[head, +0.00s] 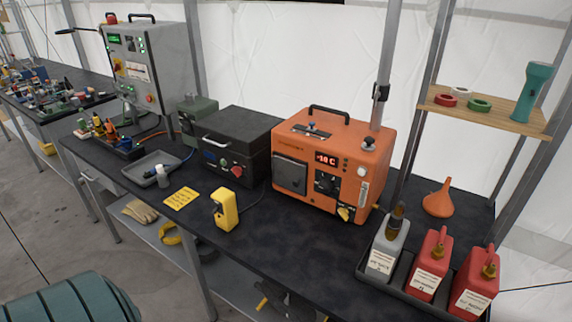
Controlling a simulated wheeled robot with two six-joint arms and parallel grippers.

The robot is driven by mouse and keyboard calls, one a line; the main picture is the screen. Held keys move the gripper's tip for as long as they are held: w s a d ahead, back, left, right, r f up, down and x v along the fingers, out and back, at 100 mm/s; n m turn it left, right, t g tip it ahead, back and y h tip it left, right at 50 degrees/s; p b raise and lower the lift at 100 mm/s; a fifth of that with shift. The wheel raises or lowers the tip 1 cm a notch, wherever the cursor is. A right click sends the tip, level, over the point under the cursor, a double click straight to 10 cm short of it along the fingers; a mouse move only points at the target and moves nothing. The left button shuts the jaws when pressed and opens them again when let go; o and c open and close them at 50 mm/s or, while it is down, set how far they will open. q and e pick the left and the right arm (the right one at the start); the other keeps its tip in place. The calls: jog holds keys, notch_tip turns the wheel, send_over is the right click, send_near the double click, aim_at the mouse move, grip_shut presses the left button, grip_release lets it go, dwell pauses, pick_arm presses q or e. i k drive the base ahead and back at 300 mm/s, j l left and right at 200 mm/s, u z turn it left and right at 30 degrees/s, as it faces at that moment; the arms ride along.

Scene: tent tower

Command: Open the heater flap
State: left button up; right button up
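The orange heater (333,160) stands on the dark bench, with a black handle on top and a red display reading about -18 C. A dark grey rectangular flap (291,174) on the left of its front looks closed, lying flat against the front. A dark knob (326,183) and a yellow knob (346,214) are to its right. Neither of my grippers is in view.
A yellow device (224,209) stands in front of the heater on the left, and a black case (233,147) is left of it. A tray (400,284) with red and grey canisters is at the right. The bench front (280,250) is clear.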

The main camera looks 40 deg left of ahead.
aim_at(290, 174)
jog(key=u, duration=1.2)
